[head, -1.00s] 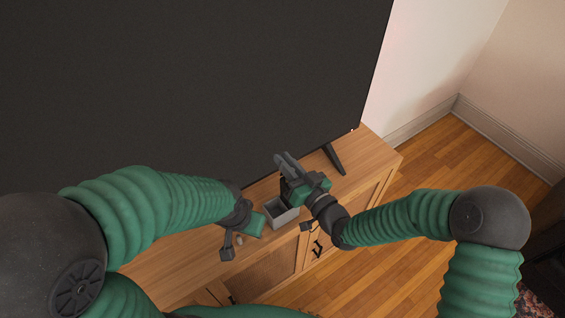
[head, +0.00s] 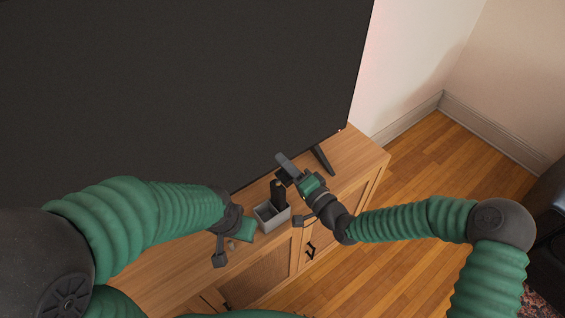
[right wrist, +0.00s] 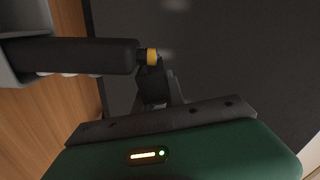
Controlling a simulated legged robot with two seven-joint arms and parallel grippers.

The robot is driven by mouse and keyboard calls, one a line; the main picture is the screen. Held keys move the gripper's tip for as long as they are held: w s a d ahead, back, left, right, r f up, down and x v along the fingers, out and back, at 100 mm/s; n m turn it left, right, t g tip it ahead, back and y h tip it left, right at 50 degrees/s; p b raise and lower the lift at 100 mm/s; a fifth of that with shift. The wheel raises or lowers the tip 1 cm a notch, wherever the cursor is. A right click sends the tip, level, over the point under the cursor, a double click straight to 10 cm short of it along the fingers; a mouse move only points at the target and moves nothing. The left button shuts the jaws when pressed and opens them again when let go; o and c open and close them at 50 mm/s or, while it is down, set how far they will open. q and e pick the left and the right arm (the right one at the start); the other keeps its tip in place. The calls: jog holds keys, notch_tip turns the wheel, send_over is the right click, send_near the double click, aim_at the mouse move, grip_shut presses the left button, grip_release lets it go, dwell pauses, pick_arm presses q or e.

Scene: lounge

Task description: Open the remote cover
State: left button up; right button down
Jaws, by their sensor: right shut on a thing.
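A dark remote (head: 278,190) stands nearly upright at the back of a small grey box (head: 271,216) on the wooden cabinet. In the right wrist view the remote (right wrist: 75,55) is a long dark bar with a yellow band at one end and pale rounded bits along its lower edge. My right gripper (head: 283,175) is shut on the remote near its upper, banded end; the fingers (right wrist: 153,85) also show in the right wrist view. The remote's cover cannot be made out. My left gripper (head: 222,250) is left of the box; its jaw opening is unclear.
A large dark television (head: 180,90) rises close behind the grippers, with its foot (head: 322,158) on the cabinet. The cabinet top (head: 355,155) is bare at the right end. Wooden floor (head: 390,200) lies beyond the cabinet's front edge.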

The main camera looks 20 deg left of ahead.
jog(key=shift+w+d+f+m+b, duration=0.1)
jog(key=shift+f+m+b, duration=0.35)
jog(key=shift+m, duration=0.75)
jog(key=shift+w+d+f+m+b, duration=0.15)
jog(key=shift+f+m, duration=0.35)
jog(key=shift+m, duration=0.7)
jog(key=shift+s+f+m+b, duration=0.1)
jog(key=shift+f+m+b, duration=0.35)
jog(key=shift+m, duration=0.75)
jog(key=shift+f, duration=0.1)
jog(key=c, duration=1.4)
grip_release()
jog(key=shift+w, duration=0.1)
jog(key=shift+a, duration=0.1)
jog(key=b+v, duration=0.1)
jog(key=v, duration=1.6)
